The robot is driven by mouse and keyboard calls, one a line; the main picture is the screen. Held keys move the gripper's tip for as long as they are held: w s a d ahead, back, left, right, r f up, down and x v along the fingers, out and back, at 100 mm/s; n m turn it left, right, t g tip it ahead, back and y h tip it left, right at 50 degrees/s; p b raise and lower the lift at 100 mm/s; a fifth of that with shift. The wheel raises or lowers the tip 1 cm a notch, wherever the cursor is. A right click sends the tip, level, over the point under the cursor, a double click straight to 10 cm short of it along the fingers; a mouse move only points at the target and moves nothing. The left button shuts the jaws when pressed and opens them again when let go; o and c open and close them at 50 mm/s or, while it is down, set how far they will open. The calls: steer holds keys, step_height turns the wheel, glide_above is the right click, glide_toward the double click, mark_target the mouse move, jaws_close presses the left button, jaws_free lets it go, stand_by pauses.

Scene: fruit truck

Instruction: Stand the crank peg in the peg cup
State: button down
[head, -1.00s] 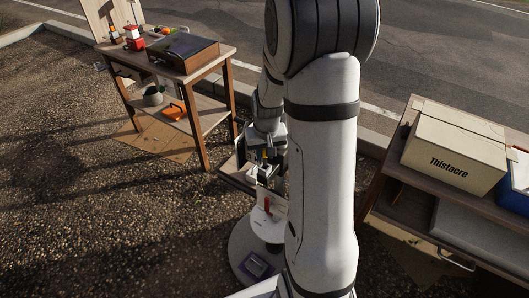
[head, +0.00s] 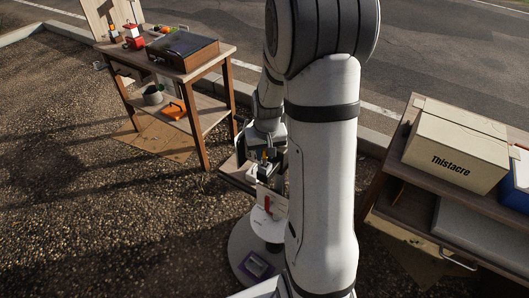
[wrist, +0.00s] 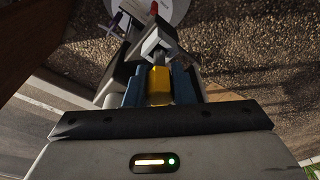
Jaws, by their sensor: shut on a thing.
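My gripper (wrist: 159,87) shows in the wrist view with two blue fingers. It is shut on a yellow piece, which I take for the crank peg (wrist: 160,84). A darker section shows beyond the yellow part, by a pale square-edged piece (wrist: 153,46) that may be the peg cup. I cannot tell whether the peg is inside it or only in front of it. In the head view my gripper (head: 262,168) is small, low beside my arm, with a speck of yellow at it. The peg's far end is hidden.
A wooden table (head: 215,48) at the upper left bears a dark-topped case (head: 183,52) and small items. At right, a shelf table (head: 390,165) bears a Thistacre box (head: 455,150). A red item (head: 267,204) sits below my gripper. Gravel at left is open.

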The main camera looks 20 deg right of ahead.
steer(key=shift+f+b, duration=0.9)
steer(key=shift+f, duration=0.25)
steer(key=c, duration=1.1)
jaws_free()
steer(key=shift+c, duration=0.2)
steer(key=shift+r, duration=0.1)
steer(key=r, duration=0.5)
steer(key=s+r, duration=0.1)
steer(key=r, duration=0.1)
steer(key=shift+s+a+r, duration=0.1)
steer(key=shift+a+r, duration=0.05)
steer(key=shift+r, duration=0.2)
steer(key=s+a+r+n, duration=0.1)
steer(key=s+a+r, duration=0.3)
steer(key=s, duration=0.4)
steer(key=s+a+r+n+t, duration=0.1)
steer(key=s+a+r, duration=0.3)
steer(key=s, duration=0.5)
steer(key=shift+s+a, duration=0.3)
steer(key=shift+a, duration=0.55)
